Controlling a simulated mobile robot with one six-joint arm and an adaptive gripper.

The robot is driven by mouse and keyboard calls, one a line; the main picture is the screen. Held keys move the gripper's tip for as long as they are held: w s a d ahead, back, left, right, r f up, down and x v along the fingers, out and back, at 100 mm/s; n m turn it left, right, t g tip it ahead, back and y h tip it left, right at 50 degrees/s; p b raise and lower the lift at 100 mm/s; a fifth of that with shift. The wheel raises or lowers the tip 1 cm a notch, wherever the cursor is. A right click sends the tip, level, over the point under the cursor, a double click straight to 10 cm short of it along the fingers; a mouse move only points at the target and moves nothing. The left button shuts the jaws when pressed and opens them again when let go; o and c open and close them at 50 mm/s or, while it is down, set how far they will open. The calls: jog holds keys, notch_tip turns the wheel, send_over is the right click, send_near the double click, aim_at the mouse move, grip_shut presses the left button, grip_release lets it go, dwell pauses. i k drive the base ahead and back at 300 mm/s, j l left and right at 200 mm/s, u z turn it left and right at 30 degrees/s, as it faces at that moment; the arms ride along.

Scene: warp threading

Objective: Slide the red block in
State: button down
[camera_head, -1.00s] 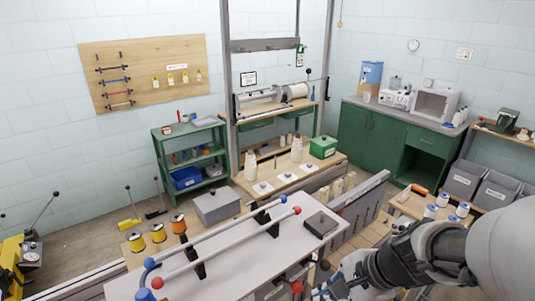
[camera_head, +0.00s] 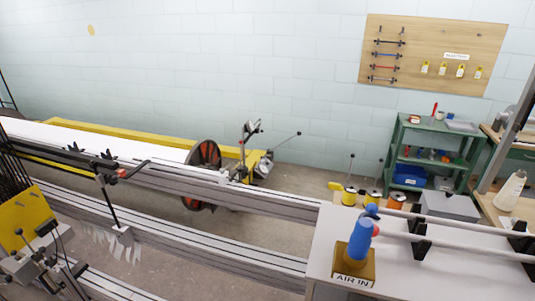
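I cannot make out a clear red block in this view. A blue upright cylinder (camera_head: 360,238) with a small red part at its upper right stands on a brown base (camera_head: 368,270) labelled "AIR IN", on the near left corner of the pale table (camera_head: 440,280). Beside a long metal rail, a black lever carries a small red piece (camera_head: 125,172); its shape is too small to tell. My gripper is not in view.
Long metal rails (camera_head: 240,232) cross the left and middle. A large dark flange with red-orange sectors (camera_head: 205,160) ends the white roll (camera_head: 100,138). A yellow plate (camera_head: 22,218) stands at the lower left. A green shelf (camera_head: 400,155) is at the back right.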

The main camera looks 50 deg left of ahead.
aim_at(121, 173)
jog(key=u, duration=2.6)
